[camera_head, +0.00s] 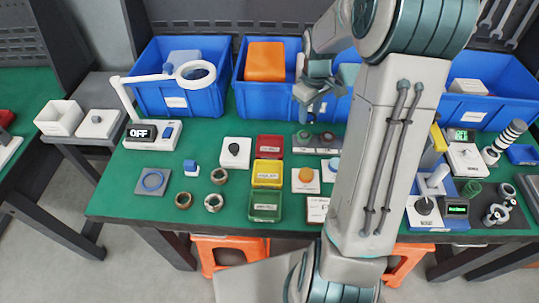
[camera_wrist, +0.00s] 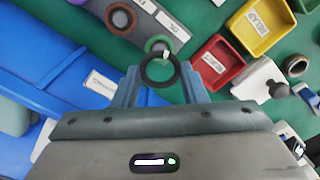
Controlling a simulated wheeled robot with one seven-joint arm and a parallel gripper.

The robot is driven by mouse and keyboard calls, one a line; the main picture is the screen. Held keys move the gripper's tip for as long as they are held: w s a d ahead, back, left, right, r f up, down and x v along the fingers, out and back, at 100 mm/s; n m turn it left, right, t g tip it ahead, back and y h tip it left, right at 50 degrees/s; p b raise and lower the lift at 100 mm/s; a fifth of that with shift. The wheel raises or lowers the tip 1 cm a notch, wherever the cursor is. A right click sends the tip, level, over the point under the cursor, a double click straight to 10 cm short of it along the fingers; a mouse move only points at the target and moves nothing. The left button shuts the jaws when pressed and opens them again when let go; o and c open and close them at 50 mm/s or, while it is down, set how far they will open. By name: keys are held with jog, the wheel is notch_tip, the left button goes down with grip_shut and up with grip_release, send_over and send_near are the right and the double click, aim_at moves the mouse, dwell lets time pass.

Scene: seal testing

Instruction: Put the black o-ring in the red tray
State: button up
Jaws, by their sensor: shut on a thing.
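The black o-ring (camera_wrist: 147,74) is held between the two fingers of my gripper (camera_wrist: 160,80), standing out past the fingertips in the wrist view. In the head view my gripper (camera_head: 311,106) hangs over the back of the green table, in front of the blue bins; I cannot make out the o-ring there. The red tray (camera_head: 269,146) lies on the table to the left and nearer the front than my gripper, behind a yellow tray and a green tray. In the wrist view the red tray (camera_wrist: 217,62) is right of the held ring.
A grey holder (camera_head: 301,147) with a green ring and a brown ring stands right of the red tray. A white block with a black knob (camera_head: 234,152) stands to its left. Blue bins (camera_head: 270,97) line the back. The yellow tray (camera_head: 268,173) adjoins the red one.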

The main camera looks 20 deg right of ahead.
jog(key=p, duration=0.1)
send_over(270, 149)
notch_tip(270, 149, down, 7)
jog(key=shift+s+r, duration=0.1)
jog(key=shift+r, duration=0.1)
jog(key=shift+f, duration=2.1)
jog(key=shift+f, duration=0.15)
jog(key=o, duration=0.7)
jog(key=shift+o, duration=0.2)
